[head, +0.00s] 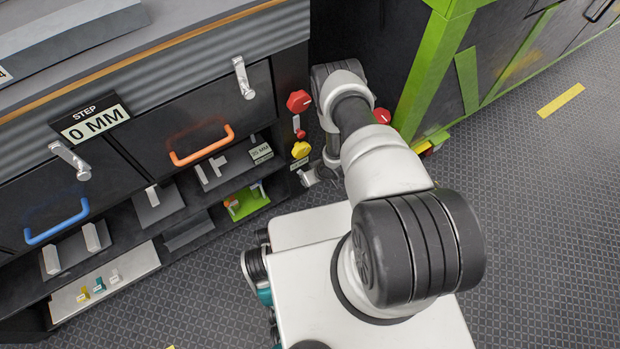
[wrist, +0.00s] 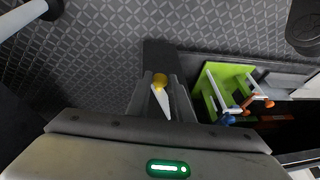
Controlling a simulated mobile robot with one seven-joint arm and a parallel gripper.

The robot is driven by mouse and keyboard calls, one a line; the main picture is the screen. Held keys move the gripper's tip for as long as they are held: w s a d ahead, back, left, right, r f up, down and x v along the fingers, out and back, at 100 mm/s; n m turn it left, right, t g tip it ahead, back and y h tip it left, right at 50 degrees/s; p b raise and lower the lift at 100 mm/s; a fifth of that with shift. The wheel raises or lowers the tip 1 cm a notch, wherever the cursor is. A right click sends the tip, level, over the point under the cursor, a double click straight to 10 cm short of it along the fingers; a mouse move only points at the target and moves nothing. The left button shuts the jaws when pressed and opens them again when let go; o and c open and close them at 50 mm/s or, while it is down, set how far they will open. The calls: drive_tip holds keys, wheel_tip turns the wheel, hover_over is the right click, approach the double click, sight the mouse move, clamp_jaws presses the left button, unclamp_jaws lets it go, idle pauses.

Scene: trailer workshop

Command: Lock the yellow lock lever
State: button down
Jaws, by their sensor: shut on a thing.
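The yellow lock lever (head: 300,150) is on the dark cabinet's right end post, its round yellow knob just above a small label. My gripper (head: 312,176) is low beside the post, just below and right of the knob, partly hidden by my arm. In the wrist view, the lever's yellow knob (wrist: 159,80) and its pale tapered arm (wrist: 162,103) lie between the two dark fingers of my gripper (wrist: 160,88). The fingers are shut on the lever. The exact contact is hard to see.
A large red knob (head: 299,101) and a small red one sit above on the same post. An orange-handled drawer (head: 200,145) and a shelf with a green tray (head: 247,203) are to the left. A green-framed cabinet (head: 431,75) stands right. Open floor lies at the right.

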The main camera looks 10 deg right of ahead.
drive_tip(key=shift+a+f+m+g+y, duration=0.15)
drive_tip(key=shift+a+g+y, duration=0.1)
drive_tip(key=shift+y, duration=0.6)
drive_tip(key=shift+a+f+m+g+y, duration=0.15)
drive_tip(key=shift+g+y, duration=0.1)
drive_tip(key=shift+y, duration=0.6)
drive_tip(key=shift+a+y, duration=0.1)
drive_tip(key=shift+y, duration=0.2)
drive_tip(key=c, duration=1.6)
unclamp_jaws()
drive_tip(key=shift+s, duration=0.1)
drive_tip(key=p+v, duration=0.4)
drive_tip(key=v, duration=1.3)
drive_tip(key=shift+r+p, duration=0.25)
drive_tip(key=shift+p, duration=0.05)
